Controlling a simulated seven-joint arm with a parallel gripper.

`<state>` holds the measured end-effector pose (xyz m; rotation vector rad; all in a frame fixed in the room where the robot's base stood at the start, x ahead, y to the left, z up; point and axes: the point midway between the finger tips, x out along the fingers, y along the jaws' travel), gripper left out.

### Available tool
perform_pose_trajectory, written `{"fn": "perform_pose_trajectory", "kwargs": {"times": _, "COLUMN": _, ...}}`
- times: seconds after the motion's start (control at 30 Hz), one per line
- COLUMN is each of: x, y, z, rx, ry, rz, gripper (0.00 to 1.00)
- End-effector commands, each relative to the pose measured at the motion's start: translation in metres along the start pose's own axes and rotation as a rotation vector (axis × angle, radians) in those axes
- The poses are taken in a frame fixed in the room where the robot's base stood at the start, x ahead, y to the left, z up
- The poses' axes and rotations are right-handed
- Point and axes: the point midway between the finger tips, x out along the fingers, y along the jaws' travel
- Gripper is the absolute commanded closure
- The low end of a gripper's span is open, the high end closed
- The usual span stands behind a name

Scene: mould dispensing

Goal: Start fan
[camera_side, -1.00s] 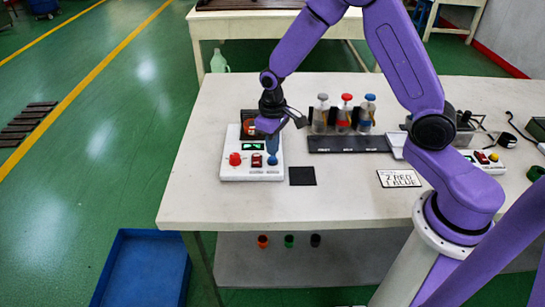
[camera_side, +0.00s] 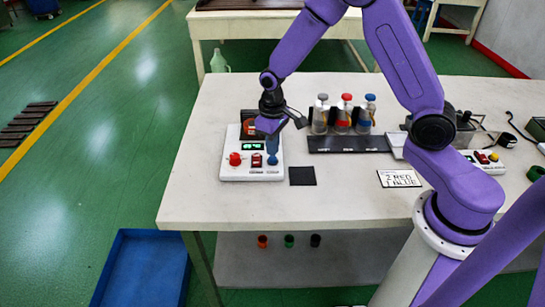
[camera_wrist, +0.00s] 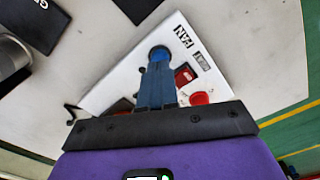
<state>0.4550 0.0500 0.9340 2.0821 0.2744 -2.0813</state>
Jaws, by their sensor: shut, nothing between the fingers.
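The white control box (camera_side: 230,173) stands at the left of the table. It carries a red round button (camera_side: 235,159), a red rocker switch (camera_side: 257,160), a green-lit display (camera_side: 252,146) and a blue knob (camera_side: 272,160) at its right. My gripper (camera_side: 271,149) points down just above the blue knob, with its fingers together. In the wrist view the blue fingers (camera_wrist: 156,78) reach to the knob (camera_wrist: 159,52), beside the FAN label (camera_wrist: 184,37). The switch (camera_wrist: 184,74) and the red button (camera_wrist: 199,98) are right of the fingers. I cannot tell whether they touch the knob.
A dark unit (camera_side: 249,117) sits behind the box, partly hidden by my gripper. A black square (camera_side: 302,176) and an order card (camera_side: 399,178) lie on the table. The front left is clear.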

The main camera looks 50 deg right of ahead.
Motion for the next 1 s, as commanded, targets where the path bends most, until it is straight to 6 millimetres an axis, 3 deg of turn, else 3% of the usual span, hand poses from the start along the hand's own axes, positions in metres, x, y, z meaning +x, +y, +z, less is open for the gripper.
{"fn": "perform_pose_trajectory", "kwargs": {"times": 1.0, "x": 0.018, "y": 0.0, "z": 0.0, "rx": 0.0, "ry": -0.001, "rz": 0.0, "gripper": 1.0}}
